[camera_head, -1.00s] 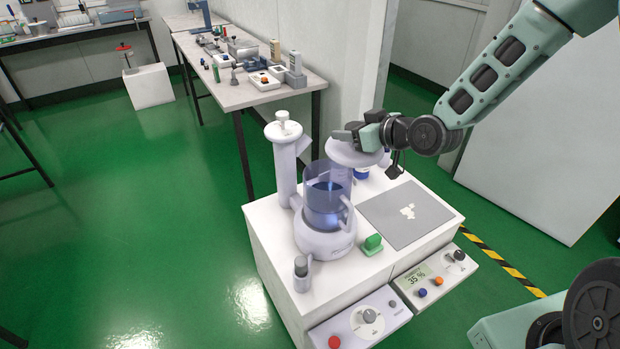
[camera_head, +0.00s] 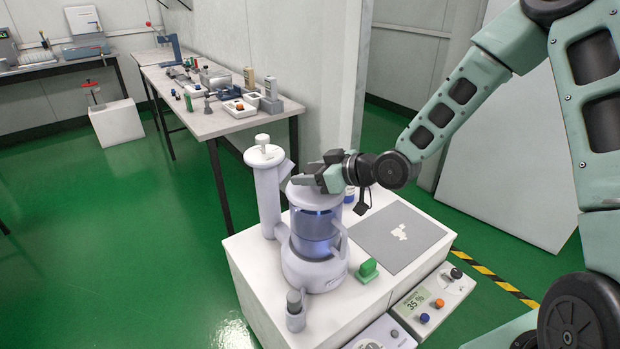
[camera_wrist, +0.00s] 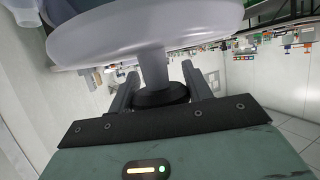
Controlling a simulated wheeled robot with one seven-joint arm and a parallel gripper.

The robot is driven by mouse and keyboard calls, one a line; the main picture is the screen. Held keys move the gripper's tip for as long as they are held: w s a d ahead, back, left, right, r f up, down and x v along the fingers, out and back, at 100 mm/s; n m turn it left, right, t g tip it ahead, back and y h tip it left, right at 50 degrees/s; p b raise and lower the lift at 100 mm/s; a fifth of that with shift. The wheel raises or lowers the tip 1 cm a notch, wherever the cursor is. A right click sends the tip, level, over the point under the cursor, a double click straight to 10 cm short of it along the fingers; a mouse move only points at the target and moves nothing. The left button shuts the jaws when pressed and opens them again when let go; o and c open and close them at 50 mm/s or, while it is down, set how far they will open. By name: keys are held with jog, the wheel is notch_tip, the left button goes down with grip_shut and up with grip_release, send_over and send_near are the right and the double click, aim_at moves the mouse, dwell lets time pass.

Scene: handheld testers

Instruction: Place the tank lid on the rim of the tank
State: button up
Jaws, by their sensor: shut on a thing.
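The tank (camera_head: 314,236) is a translucent blue cylinder on a pale lavender base, standing on the white cabinet. The tank lid (camera_head: 312,198), a pale lavender disc, is directly over the tank's mouth in the head view. I cannot tell whether it touches the rim, which is hidden. My gripper (camera_head: 318,178) is above the lid and shut on its knob. In the wrist view the lid (camera_wrist: 150,38) shows as a wide pale disc with a stem, between the fingers of my gripper (camera_wrist: 158,85).
A lavender column with a white cap (camera_head: 263,150) stands left of the tank. A grey mat (camera_head: 385,240), a green block (camera_head: 367,270) and a grey holder (camera_head: 295,312) are on the white cabinet (camera_head: 255,290). A bench (camera_head: 215,118) with several devices is behind.

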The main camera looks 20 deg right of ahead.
jog(key=shift+f, duration=0.3)
jog(key=shift+f, duration=0.1)
jog(key=shift+f+b, duration=0.4)
jog(key=shift+f, duration=0.1)
jog(key=o, duration=1)
jog(key=shift+r, duration=0.15)
